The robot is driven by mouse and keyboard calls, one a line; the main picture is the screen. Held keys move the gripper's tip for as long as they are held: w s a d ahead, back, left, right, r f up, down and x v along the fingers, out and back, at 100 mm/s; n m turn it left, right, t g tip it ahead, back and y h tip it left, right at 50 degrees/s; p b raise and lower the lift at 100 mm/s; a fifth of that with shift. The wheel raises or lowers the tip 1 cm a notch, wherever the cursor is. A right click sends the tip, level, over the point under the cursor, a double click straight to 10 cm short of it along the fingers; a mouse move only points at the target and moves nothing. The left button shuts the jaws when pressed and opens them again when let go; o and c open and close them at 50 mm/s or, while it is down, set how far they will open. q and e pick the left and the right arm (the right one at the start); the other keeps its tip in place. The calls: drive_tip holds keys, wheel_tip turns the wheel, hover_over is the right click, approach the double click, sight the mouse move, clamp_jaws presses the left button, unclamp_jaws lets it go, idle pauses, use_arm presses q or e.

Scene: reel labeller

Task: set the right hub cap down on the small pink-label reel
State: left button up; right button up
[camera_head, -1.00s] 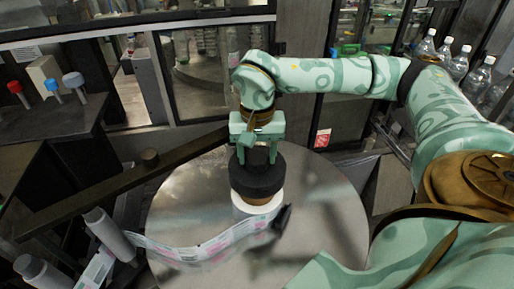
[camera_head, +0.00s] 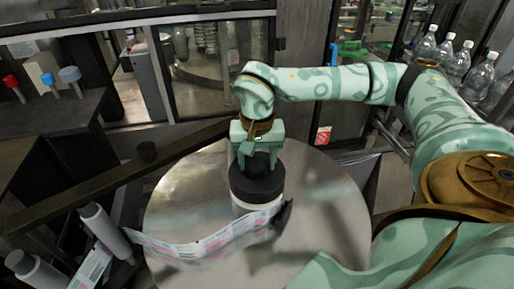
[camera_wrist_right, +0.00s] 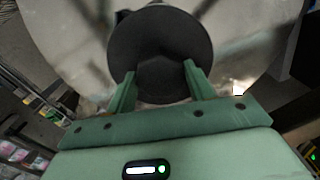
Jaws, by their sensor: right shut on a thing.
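My right gripper (camera_head: 257,162) is shut on the black round hub cap (camera_head: 257,187), holding it by its upper part. The cap is upright over the small reel (camera_head: 256,205), whose white side shows just below it. No gap shows between cap and reel, but I cannot tell if the cap bears fully on it. The pink-label strip (camera_head: 215,240) runs from the reel to the left. In the right wrist view, the two green fingers (camera_wrist_right: 161,76) close around the dark cap (camera_wrist_right: 158,38), which hides the reel. My left gripper is out of view.
The reel stands on a round metal table (camera_head: 320,215), clear on its right. A dark bar (camera_head: 110,185) crosses at left, with grey rollers (camera_head: 105,230) below it. Clear bottles (camera_head: 460,60) stand at the back right.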

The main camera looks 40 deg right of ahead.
drive_tip(key=shift+f+b, duration=0.35)
drive_tip(key=shift+f, duration=0.4)
drive_tip(key=o, duration=1.3)
drive_tip(key=shift+c, duration=0.2)
wheel_tip(320, 180, up, 16)
drive_tip(key=shift+r, duration=0.15)
